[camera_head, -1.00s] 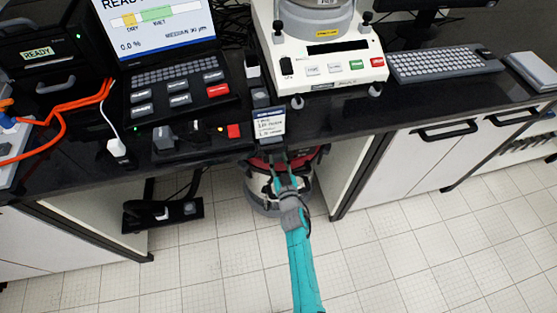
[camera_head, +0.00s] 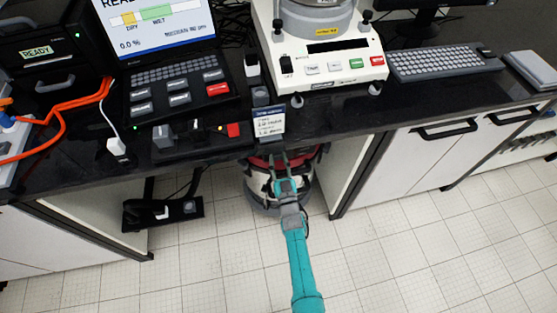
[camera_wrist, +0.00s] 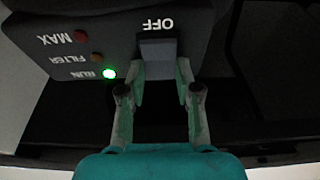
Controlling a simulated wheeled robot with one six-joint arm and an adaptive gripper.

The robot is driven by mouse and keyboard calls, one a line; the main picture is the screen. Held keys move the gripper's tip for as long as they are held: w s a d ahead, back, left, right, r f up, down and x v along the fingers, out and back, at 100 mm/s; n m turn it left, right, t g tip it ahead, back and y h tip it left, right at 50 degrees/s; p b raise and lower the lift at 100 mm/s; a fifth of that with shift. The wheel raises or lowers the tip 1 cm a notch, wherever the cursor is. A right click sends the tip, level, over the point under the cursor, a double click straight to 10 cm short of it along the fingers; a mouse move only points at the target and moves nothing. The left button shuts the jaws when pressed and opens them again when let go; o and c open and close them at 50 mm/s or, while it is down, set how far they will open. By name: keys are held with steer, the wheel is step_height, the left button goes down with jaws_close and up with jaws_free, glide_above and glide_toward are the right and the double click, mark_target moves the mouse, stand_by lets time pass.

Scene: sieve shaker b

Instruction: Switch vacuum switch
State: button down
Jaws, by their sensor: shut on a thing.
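The vacuum (camera_head: 262,196) is a rounded red, white and grey machine on the floor under the bench. My gripper (camera_head: 279,158) reaches down to its top, and the fingers are small in this view. In the wrist view, a dark control panel (camera_wrist: 115,35) shows upside down, with MAX, FILTER and RUN labels and a lit green RUN light (camera_wrist: 109,73). The grey vacuum switch (camera_wrist: 157,50) sits beside the OFF label. My gripper (camera_wrist: 160,74) is shut on the switch, one finger at each side.
The bench edge (camera_head: 345,122) runs just above my gripper. A sieve shaker (camera_head: 330,65) and a laptop (camera_head: 170,75) stand on the bench. The front floor is clear.

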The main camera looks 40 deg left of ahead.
steer(key=shift+s, duration=0.1)
steer(key=c, duration=0.8)
jaws_free()
steer(key=shift+d, duration=0.1)
steer(key=v, duration=1.2)
